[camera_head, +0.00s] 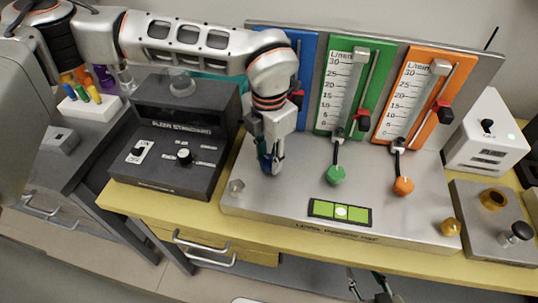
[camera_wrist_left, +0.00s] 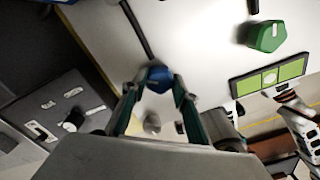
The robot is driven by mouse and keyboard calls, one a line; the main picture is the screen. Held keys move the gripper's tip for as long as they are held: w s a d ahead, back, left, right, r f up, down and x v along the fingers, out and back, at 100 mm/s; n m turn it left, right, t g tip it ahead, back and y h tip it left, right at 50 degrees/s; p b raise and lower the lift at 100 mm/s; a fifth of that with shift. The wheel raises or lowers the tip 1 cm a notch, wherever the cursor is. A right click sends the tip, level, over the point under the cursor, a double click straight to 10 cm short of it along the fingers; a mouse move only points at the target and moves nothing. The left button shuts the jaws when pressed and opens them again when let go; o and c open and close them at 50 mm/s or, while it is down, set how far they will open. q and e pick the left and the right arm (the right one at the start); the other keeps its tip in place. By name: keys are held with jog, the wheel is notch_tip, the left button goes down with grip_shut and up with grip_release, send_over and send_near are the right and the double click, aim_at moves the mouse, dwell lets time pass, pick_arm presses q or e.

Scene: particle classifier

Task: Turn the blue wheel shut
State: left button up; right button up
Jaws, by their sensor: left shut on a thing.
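The blue wheel (camera_wrist_left: 158,78) sits on the pale metal base plate, at the end of a dark tube in the left wrist view. My left gripper (camera_head: 270,165) reaches down to it from above. Its two fingers (camera_wrist_left: 158,92) are on either side of the wheel and shut on it. In the head view the gripper mostly hides the wheel. The blue flow panel (camera_head: 303,50) stands behind, partly covered by my left arm. My right gripper (camera_head: 368,284) is low at the bottom edge, in front of the table, with its fingers apart and nothing seen between them.
A green wheel (camera_head: 336,175) and an orange wheel (camera_head: 403,186) stand to the right, below their panels. A green level (camera_head: 340,211) lies in front. A dark control box (camera_head: 175,150) stands close on the left. A hex bolt (camera_head: 236,187) is near the plate's left corner.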

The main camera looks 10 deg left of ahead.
aim_at(269, 160)
pick_arm(q)
jog(key=m, duration=0.5)
jog(key=shift+m, duration=0.3)
jog(key=shift+m+p, duration=0.45)
jog(key=shift+m, duration=1.65)
jog(key=o, duration=1.1)
notch_tip(269, 160, up, 12)
